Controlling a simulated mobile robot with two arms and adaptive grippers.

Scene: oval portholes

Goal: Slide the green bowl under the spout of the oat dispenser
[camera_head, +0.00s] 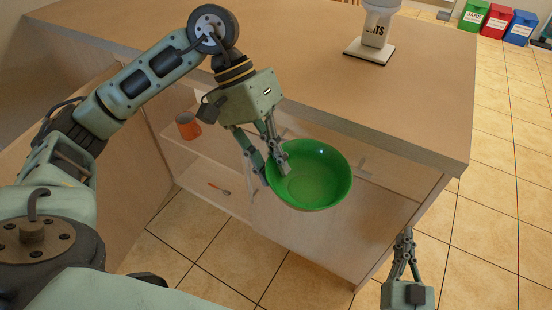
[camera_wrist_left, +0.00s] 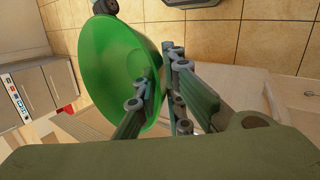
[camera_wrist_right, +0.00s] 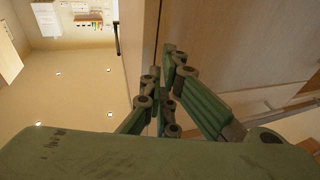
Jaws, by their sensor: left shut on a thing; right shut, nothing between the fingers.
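The green bowl (camera_head: 322,180) is held in the air in front of the counter's near edge, over the open shelves. My left gripper (camera_head: 277,165) is shut on its left rim, one finger inside the bowl. In the left wrist view the bowl (camera_wrist_left: 100,65) looks tilted, its wall between the fingers (camera_wrist_left: 160,80). The oat dispenser (camera_head: 377,30) stands on a white and dark base on the counter; its top is cut off by the picture edge and its spout cannot be made out. My right gripper (camera_head: 405,240) is shut and empty, low beside the counter's right corner; it also shows in the right wrist view (camera_wrist_right: 163,85).
The wooden counter (camera_head: 300,70) is mostly bare between its near edge and the dispenser. Below it, open shelves hold an orange cup (camera_head: 187,125) and a small orange utensil (camera_head: 219,189). Green, red (camera_head: 496,21) and blue bins stand on the tiled floor at the far right.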

